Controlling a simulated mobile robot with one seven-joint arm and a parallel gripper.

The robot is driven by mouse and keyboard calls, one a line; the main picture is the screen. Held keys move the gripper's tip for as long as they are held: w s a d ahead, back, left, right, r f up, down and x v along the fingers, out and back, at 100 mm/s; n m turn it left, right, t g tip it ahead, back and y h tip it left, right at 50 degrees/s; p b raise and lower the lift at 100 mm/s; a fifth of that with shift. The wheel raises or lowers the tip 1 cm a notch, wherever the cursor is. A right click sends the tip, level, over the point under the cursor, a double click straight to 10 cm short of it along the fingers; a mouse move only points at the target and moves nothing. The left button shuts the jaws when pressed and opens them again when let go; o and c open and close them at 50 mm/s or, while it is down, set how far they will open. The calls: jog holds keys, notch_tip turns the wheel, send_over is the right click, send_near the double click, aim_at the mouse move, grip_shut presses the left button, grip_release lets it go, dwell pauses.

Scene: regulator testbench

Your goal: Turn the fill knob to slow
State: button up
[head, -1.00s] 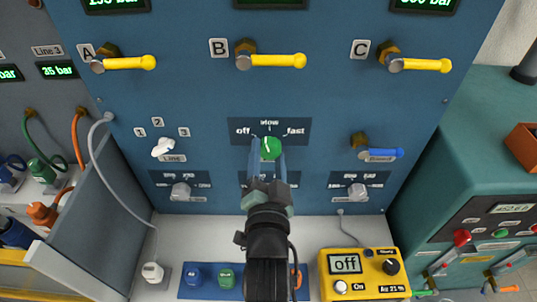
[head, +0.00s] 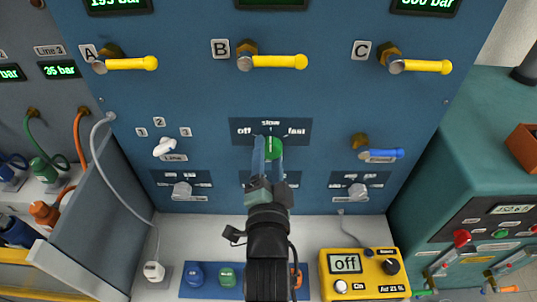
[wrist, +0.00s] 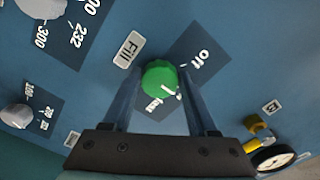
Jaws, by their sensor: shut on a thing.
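The green fill knob (head: 272,149) sits on the blue panel below a dark label plate (head: 292,131) reading off, slow and fast. Its white pointer line stands nearly upright in the head view, toward the word slow. My gripper (head: 269,146) is shut on the knob, one finger on each side. In the wrist view the knob (wrist: 159,77) is between the fingers of my gripper (wrist: 161,80), beside the Fill label (wrist: 129,50). There the word slow is partly hidden by the right finger; off and fast are readable.
Yellow levers A (head: 125,64), B (head: 274,62) and C (head: 420,66) stick out above. A white selector (head: 164,147) is at left and a blue lever (head: 381,154) at right. A yellow meter (head: 363,274) reading off stands below right. A grey hose (head: 112,178) hangs at left.

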jog(key=o, duration=1.4)
jog(key=shift+s, duration=0.15)
jog(key=shift+s+b, duration=1.2)
jog(key=shift+s, duration=5.15)
jog(key=w+r+n+t+p, duration=0.1)
jog(key=w+r+n+t, duration=0.2)
jog(key=r, duration=1.3)
jog(key=w+r+n+t, duration=0.1)
jog(key=r+n+t, duration=0.3)
jog(key=r, duration=1.1)
jog(key=s+r+n, duration=0.1)
jog(key=r, duration=0.3)
jog(key=s+r+n+t, duration=0.1)
jog(key=s+r, duration=0.1)
jog(key=r, duration=0.2)
jog(key=s+r+n+t, duration=0.1)
jog(key=s+r+n, duration=0.1)
jog(key=r, duration=0.2)
jog(key=shift+s+d+r+p, duration=0.15)
jog(key=shift+s+r+p, duration=0.1)
jog(key=shift+r+p, duration=0.15)
